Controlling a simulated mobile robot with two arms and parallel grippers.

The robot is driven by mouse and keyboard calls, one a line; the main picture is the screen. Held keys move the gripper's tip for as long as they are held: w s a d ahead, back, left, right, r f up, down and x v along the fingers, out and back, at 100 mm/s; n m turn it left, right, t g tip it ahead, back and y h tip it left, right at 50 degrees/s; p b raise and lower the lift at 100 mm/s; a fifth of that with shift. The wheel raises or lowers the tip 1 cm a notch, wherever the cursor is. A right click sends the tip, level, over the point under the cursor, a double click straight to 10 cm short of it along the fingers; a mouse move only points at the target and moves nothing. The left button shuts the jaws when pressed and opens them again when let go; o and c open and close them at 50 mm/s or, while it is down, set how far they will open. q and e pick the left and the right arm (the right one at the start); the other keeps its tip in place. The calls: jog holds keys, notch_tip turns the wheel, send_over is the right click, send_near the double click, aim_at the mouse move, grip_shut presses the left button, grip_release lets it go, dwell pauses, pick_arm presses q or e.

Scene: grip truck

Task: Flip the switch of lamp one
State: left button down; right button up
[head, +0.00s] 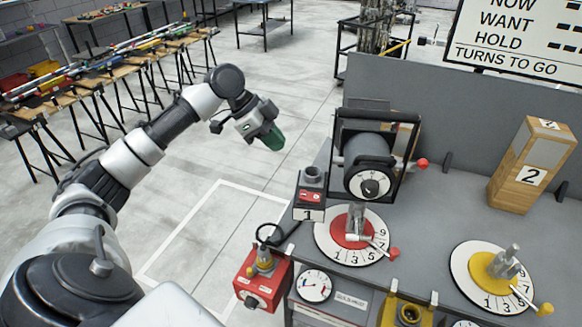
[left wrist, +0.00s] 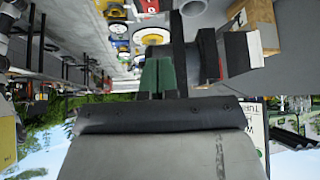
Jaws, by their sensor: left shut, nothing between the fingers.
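A small dark box (head: 309,201) marked 1 stands at the bench's left edge in the head view, with a red switch panel on its face and a round grey socket on top. Which way the switch is set is too small to tell. My left gripper (head: 273,140), with green fingers, is shut and empty. It hangs in the air left of the bench, up and to the left of the box, apart from it. The green fingers also show together in the left wrist view (left wrist: 158,72). My right gripper is not in view.
A black-framed drum (head: 370,183) with a red knob stands right of the box. Red (head: 351,229) and yellow (head: 488,266) numbered dials with levers lie on the bench. A wooden block (head: 515,187) marked 2 stands at right. A red box (head: 262,284) sits below left.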

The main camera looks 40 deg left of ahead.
pick_arm(q)
jog(key=p, duration=0.4)
send_over(309, 191)
jog(key=s+a, duration=0.1)
jog(key=a, duration=0.1)
notch_tip(309, 191, down, 7)
jog(key=shift+d+f, duration=0.1)
jog(key=shift+f, duration=0.1)
jog(key=f, duration=0.2)
jog(key=f+p, duration=0.1)
jog(key=shift+s+a+f, duration=0.15)
jog(key=shift+a+f, duration=0.05)
jog(key=shift+a, duration=0.1)
jog(key=shift+f, duration=0.4)
jog(key=shift+f, duration=0.1)
